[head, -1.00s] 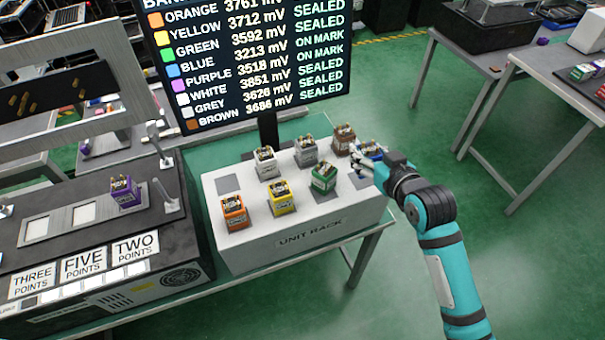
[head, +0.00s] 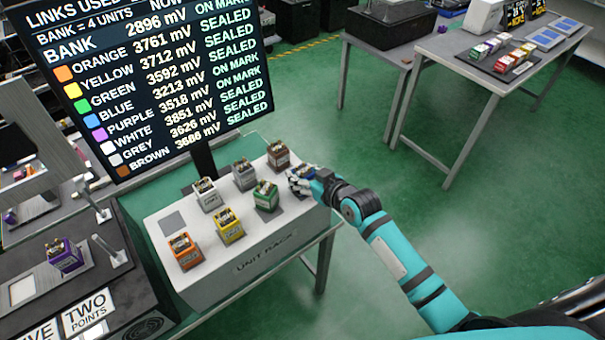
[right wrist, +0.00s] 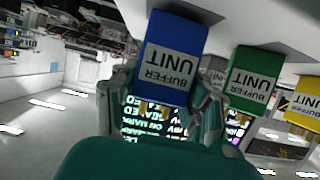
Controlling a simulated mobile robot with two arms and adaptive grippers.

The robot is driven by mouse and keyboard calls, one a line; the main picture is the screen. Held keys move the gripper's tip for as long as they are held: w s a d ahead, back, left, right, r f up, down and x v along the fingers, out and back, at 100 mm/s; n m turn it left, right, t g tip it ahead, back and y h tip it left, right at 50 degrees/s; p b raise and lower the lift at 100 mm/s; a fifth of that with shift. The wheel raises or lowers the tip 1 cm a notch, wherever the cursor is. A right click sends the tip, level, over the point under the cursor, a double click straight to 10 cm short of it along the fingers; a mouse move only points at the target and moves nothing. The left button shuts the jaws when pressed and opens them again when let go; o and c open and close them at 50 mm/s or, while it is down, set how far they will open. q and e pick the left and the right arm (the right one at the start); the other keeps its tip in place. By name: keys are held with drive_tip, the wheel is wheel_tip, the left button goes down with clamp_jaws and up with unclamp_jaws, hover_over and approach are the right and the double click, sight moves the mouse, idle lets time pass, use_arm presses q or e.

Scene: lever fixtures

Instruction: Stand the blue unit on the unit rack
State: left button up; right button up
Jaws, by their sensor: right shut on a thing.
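The blue unit (head: 304,172) is at the right end of the white unit rack (head: 262,258), beside the green unit (head: 265,196). My right gripper (head: 303,178) is shut on it. In the right wrist view the blue unit (right wrist: 168,62) appears upside down, with its "BUFFER UNIT" label facing the camera and a finger on each side. Its base is close to a dark pad of the rack; I cannot tell whether it touches. My left gripper is not in view.
Orange (head: 185,250), yellow (head: 229,226), white (head: 207,195), grey (head: 244,174) and brown (head: 278,155) units stand on the rack. One dark pad (head: 172,223) at back left is bare. A screen (head: 150,85) rises behind. A purple unit (head: 65,256) stands on the left fixture.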

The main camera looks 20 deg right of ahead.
drive_tip(key=shift+f, duration=0.25)
drive_tip(key=shift+f, duration=0.15)
drive_tip(key=o, duration=1.4)
